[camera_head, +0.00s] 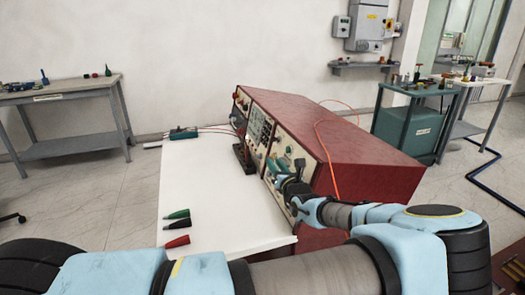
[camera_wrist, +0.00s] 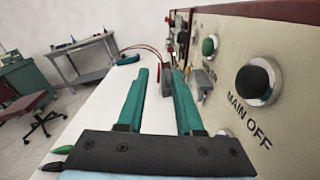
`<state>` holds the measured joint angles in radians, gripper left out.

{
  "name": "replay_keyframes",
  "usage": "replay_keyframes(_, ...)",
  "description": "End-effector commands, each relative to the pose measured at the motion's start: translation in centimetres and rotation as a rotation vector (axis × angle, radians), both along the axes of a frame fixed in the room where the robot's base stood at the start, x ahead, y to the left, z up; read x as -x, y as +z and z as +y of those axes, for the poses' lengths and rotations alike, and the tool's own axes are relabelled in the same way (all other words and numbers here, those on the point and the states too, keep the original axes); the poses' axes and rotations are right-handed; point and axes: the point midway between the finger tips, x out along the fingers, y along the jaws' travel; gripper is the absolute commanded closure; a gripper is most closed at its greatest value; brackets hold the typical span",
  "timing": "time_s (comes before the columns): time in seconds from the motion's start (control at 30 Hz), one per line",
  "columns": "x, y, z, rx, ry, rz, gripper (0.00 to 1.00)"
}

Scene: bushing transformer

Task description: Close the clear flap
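I cannot clearly make out the clear flap in either view. The control panel (camera_head: 258,132) is the pale front face of a red cabinet (camera_head: 345,150). In the wrist view the panel (camera_wrist: 285,48) runs along the right, with a black MAIN OFF button (camera_wrist: 257,82) and a green button (camera_wrist: 209,46). A small grey part (camera_wrist: 201,87) sticks out below the green button, partly behind my right finger. My gripper (camera_wrist: 161,72) is open, its two teal fingers apart with nothing between them. In the head view my gripper (camera_head: 279,162) is close beside the panel's nearer part.
A white tabletop (camera_head: 205,200) lies in front of the panel, with green (camera_head: 177,215) and red (camera_head: 177,242) connectors near its front. A dark stand (camera_head: 242,155) stands by the panel. An orange cable (camera_head: 330,160) hangs over the cabinet. A grey workbench (camera_head: 65,95) stands at left.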

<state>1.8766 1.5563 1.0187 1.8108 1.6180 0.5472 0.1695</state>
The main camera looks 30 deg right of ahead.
Motion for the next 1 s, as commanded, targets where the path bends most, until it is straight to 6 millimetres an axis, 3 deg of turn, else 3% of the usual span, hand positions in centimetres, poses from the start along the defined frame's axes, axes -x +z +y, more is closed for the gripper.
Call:
replay_keyframes(0.3,-6.0,0.3,-0.5,0.002,0.005,0.002,0.65)
replay_keyframes(0.5,-8.3,0.1,-0.8,0.004,0.005,0.002,0.65)
replay_keyframes(0.87,-9.0,0.0,-0.9,0.003,0.004,0.002,0.65)
replay_keyframes(1.0,-8.9,0.0,-0.9,0.003,0.005,0.002,0.77)
